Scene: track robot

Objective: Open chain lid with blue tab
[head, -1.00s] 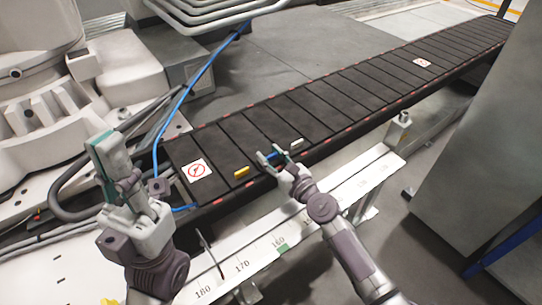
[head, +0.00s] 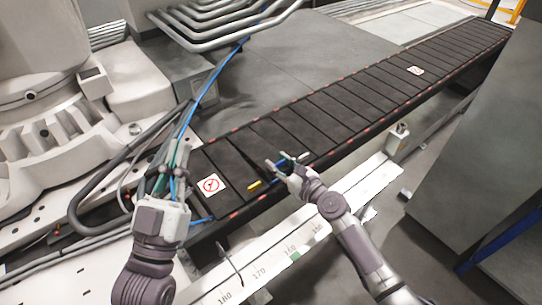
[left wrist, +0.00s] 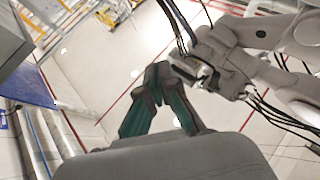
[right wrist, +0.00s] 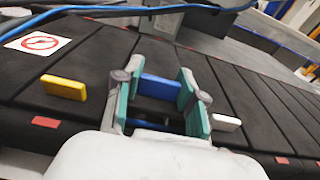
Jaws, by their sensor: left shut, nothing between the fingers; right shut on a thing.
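The cable chain (head: 330,110) is a long row of black lids running from near left to far right. A blue tab (right wrist: 160,88) sits on one lid between the teal fingers of my right gripper (right wrist: 163,92), which is shut on it. In the head view the right gripper (head: 282,164) is at the chain's near edge and partly hides the tab. A dark gap shows beside that lid, but I cannot tell how far it is raised. My left gripper (head: 176,165) is shut and empty, left of the chain; its fingers (left wrist: 158,72) meet in the left wrist view.
A yellow tab (right wrist: 64,87) is left of the blue one and a white tab (right wrist: 226,122) right of it. A white no-step sign (head: 211,185) lies on the chain's near end. A numbered white rail (head: 270,262) runs along the front. A blue cable (head: 208,85) passes behind my left gripper.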

